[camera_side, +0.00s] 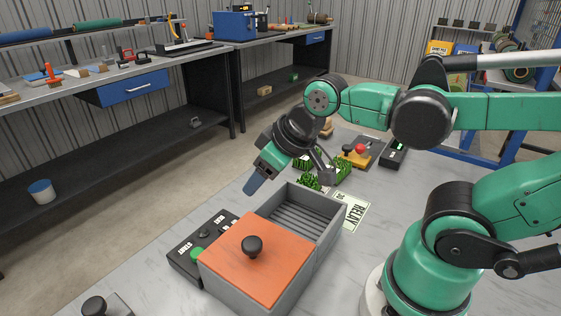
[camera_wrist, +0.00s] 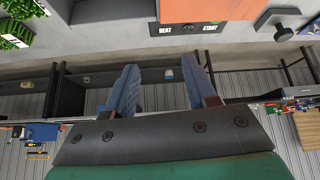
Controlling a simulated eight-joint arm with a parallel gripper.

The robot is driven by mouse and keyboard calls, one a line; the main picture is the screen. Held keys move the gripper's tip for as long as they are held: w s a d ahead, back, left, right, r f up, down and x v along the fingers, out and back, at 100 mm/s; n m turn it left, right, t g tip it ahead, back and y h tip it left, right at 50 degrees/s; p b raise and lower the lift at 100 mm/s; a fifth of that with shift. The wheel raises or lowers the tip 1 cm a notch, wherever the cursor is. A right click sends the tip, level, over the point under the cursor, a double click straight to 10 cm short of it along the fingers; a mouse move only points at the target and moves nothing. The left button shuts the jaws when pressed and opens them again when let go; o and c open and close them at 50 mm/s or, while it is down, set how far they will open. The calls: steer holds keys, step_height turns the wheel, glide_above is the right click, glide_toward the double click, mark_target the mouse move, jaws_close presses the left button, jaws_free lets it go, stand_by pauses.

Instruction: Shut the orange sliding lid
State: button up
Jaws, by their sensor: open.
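The orange sliding lid (camera_side: 262,278) with a black knob (camera_side: 252,246) lies on a grey box (camera_side: 325,240). It covers the near part; the far part stands open and shows a ribbed floor. The lid's edge also shows at the top of the wrist view (camera_wrist: 205,10). My gripper (camera_side: 252,186) is tilted in the air near the box's far left corner, apart from the lid and knob. In the wrist view its two blue fingers (camera_wrist: 163,78) are spread with nothing between them.
A black panel (camera_side: 184,262) with a green button stands against the box's left side. Green turf pieces (camera_side: 310,181), a RELAY card (camera_side: 354,212) and a yellow unit with a red knob (camera_side: 357,157) lie beyond the box. Another black knob (camera_side: 95,306) is at the near left.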

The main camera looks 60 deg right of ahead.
steer(key=a+n, duration=0.1)
steer(key=n, duration=0.1)
steer(key=a+r+n+g+y, duration=0.1)
steer(key=a+n, duration=0.1)
steer(key=a+r+n+g, duration=0.1)
steer(key=a+n, duration=0.1)
steer(key=shift+s+r+y, duration=0.25)
steer(key=shift+s+y, duration=0.1)
steer(key=shift+y, duration=0.05)
jaws_close()
step_height(320, 180, up, 3)
steer(key=n+g+y, duration=0.1)
steer(key=n+g, duration=0.2)
steer(key=n, duration=0.4)
glide_above(231, 269)
steer(key=shift+g, duration=0.3)
steer(key=shift+s+d+f, duration=0.1)
steer(key=shift+d+f, duration=0.1)
steer(key=shift+f, duration=1.35)
steer(key=shift+s+d+f, duration=0.1)
steer(key=shift+d+f, duration=0.15)
steer(key=shift+f, duration=1.35)
steer(key=shift+s+d+f, duration=0.1)
steer(key=shift+d+f, duration=0.1)
steer(key=shift+f, duration=1.35)
steer(key=shift+d, duration=0.1)
steer(key=d, duration=1.2)
steer(key=shift+d, duration=0.25)
